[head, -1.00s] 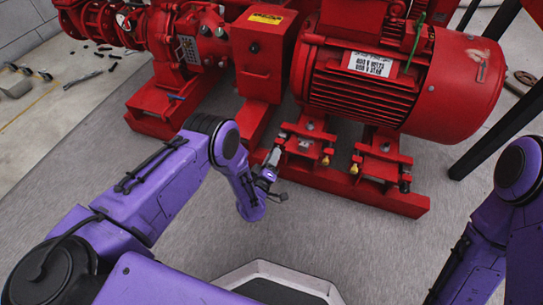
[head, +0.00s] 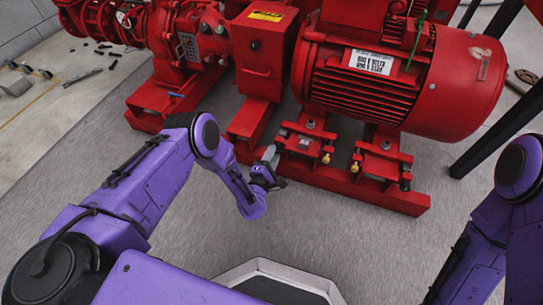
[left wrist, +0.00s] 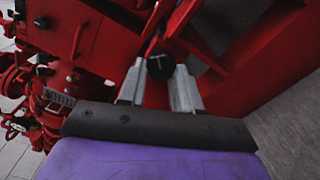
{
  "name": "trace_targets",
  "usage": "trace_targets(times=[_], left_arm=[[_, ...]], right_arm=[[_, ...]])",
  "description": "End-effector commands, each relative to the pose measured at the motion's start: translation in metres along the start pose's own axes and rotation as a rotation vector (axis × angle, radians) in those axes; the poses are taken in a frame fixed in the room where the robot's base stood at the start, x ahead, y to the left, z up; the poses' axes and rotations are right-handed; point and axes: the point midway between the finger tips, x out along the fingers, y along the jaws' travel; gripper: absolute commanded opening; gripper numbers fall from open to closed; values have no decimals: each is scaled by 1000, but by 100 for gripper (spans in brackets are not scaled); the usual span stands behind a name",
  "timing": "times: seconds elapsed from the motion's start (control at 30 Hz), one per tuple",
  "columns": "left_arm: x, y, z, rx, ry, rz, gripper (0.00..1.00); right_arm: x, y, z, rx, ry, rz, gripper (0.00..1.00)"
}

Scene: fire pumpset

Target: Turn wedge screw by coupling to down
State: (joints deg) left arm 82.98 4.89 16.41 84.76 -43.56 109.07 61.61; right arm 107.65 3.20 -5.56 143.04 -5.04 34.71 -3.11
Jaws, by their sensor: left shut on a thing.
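The wedge screw (left wrist: 161,66) shows in the left wrist view as a dark round end with a pale mark, between the two grey fingers of my left gripper (left wrist: 158,84). The fingers are shut on it. In the head view my left gripper (head: 269,158) is at the left end of the red motor foot (head: 301,142), on the side toward the coupling guard (head: 262,55). The gripper hides the screw there. My right arm shows at the right edge of the head view, but its gripper is out of view.
The large red motor (head: 385,85) stands above the red base rail (head: 330,180). A second motor foot (head: 383,160) sits to the right. The red pump (head: 180,40) is at the upper left. The grey floor (head: 340,240) in front is clear.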

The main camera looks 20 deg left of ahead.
Motion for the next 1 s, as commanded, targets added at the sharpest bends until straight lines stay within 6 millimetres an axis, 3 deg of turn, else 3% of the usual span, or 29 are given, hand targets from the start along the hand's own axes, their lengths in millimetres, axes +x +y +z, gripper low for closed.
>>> trace_targets(times=[0.6,1.0], left_arm=[[-3,-6,1,-557,0,-10,3],[-3,-6,2,-761,0,-11,3]], right_arm=[[8,7,17,-117,-135,0,38],[10,12,26,-173,-199,1,38]])
